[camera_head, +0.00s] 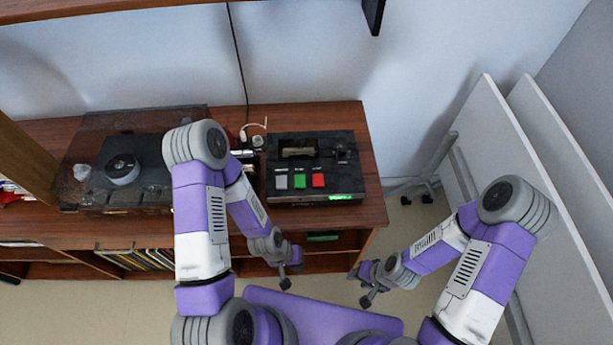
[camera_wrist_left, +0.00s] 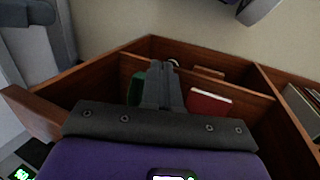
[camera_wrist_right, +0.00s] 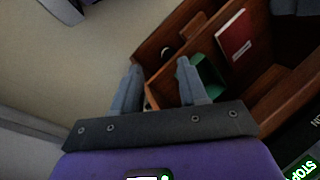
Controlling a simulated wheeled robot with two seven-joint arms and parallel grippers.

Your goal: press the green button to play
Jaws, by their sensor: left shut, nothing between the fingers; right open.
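The green button (camera_head: 299,181) is on the top of a black speaker test box (camera_head: 340,148) on the wooden cabinet, between a grey button (camera_head: 281,182) and a red button (camera_head: 318,180). My left gripper (camera_head: 285,279) is shut and empty, in front of the cabinet and below the box's front edge. Its closed fingers also show in the left wrist view (camera_wrist_left: 163,85). My right gripper (camera_head: 362,286) is open and empty, in front of the cabinet's right end. Its spread fingers show in the right wrist view (camera_wrist_right: 158,85). Neither gripper touches the box.
A turntable (camera_head: 140,170) stands on the cabinet's left part, with cables (camera_head: 252,135) between it and the box. Open shelves below hold records (camera_head: 160,260), a green item (camera_head: 323,238) and a red book (camera_wrist_left: 209,105). White panels (camera_head: 495,150) lean at the right.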

